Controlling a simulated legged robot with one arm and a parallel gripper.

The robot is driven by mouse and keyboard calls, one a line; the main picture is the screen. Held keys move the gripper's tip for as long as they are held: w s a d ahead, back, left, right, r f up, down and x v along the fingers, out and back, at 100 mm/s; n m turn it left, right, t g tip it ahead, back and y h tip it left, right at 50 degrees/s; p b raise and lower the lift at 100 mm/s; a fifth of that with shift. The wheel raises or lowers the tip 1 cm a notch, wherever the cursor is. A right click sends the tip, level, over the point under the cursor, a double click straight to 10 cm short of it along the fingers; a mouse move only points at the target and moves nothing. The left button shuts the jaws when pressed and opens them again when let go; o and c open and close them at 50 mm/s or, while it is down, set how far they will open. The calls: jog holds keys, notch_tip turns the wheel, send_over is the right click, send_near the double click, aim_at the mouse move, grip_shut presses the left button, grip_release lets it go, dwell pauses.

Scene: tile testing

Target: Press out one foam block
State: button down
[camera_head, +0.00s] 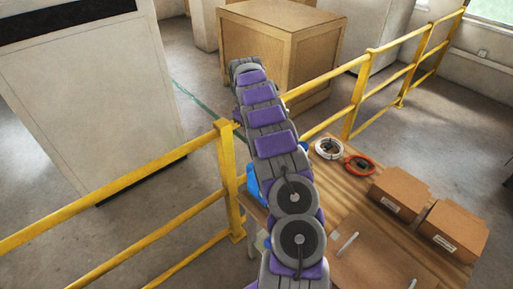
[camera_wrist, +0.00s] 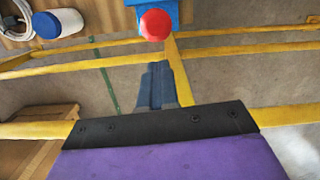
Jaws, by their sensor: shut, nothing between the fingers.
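My gripper (camera_wrist: 157,70) shows in the wrist view as two narrow grey-blue fingers lying together, with nothing seen between them. It points over the yellow rails and floor. A blue object (camera_wrist: 182,12) with a round red top (camera_wrist: 155,24) is at the upper middle, apart from my fingers. Part of a blue object (camera_head: 252,186) shows beside my arm at the table edge in the head view; my arm hides the rest. I cannot make out any foam block in either view.
A wooden table (camera_head: 375,205) holds cardboard boxes (camera_head: 400,190), a white coil (camera_head: 328,148) and a red-orange ring (camera_head: 360,165). A blue-capped white cylinder (camera_wrist: 58,23) shows in the wrist view. Yellow railing (camera_head: 110,208) crosses beside my arm; a large wooden crate (camera_head: 282,50) stands beyond.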

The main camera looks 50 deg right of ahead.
notch_tip(320, 180, up, 9)
jog(key=w+p, duration=0.1)
jog(key=p, duration=0.1)
dwell(1.3)
jog(key=s+a+r, duration=0.2)
jog(key=a+r, duration=0.3)
jog(key=a, duration=0.4)
jog(key=s+a+r, duration=0.2)
jog(key=a+r, duration=0.4)
jog(key=a, duration=0.4)
jog(key=s+a+r, duration=0.2)
jog(key=s+a, duration=1)
jog(key=a, duration=0.1)
jog(key=s+a+f, duration=0.3)
jog(key=s+a, duration=0.2)
jog(key=s, duration=0.6)
jog(key=s+a+f, duration=0.4)
jog(key=s+a, duration=0.2)
jog(key=s, duration=0.4)
jog(key=shift+s+g, duration=0.3)
jog(key=shift+s, duration=0.05)
